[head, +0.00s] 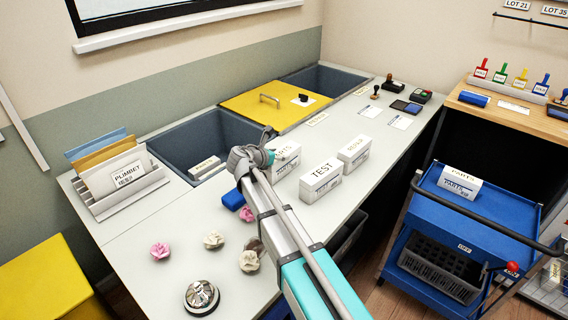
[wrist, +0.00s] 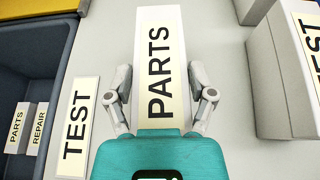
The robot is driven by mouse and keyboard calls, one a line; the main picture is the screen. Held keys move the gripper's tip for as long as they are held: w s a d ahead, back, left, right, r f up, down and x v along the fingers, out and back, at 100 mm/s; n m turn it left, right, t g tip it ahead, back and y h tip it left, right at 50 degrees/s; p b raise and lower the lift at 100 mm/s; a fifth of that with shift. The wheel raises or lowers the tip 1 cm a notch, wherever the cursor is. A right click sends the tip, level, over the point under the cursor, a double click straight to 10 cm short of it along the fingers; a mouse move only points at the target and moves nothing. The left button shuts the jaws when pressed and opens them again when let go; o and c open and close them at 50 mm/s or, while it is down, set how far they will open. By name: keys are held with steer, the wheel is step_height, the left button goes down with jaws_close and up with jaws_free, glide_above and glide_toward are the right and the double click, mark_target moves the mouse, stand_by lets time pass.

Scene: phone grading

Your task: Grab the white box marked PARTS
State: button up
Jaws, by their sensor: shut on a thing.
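The white box marked PARTS (wrist: 158,55) stands upright between the two fingers of my gripper (wrist: 161,82) in the wrist view. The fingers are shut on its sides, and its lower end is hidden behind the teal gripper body. In the head view the PARTS box (head: 288,158) is at the counter, partly hidden by my gripper (head: 266,160). I cannot tell whether it is lifted off the counter.
White boxes marked TEST (head: 321,181) and REPAIR (head: 354,152) stand to the right. An open sunken bin (head: 190,140) lies left, beside a yellow lid (head: 265,105). Crumpled paper balls and a bell (head: 201,296) are in front. A blue trolley (head: 430,208) carries another PARTS item (head: 460,183).

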steer(key=shift+c, duration=1.3)
steer(key=shift+r, duration=0.2)
step_height(320, 180, up, 2)
steer(key=p, duration=0.2)
steer(key=shift+r+p, duration=0.15)
steer(key=shift+p, duration=0.2)
steer(key=s+d+r+p, duration=0.2)
steer(key=s+r+p, duration=0.8)
steer(key=s, duration=0.4)
steer(key=shift+r, duration=0.15)
steer(key=shift+w, duration=0.1)
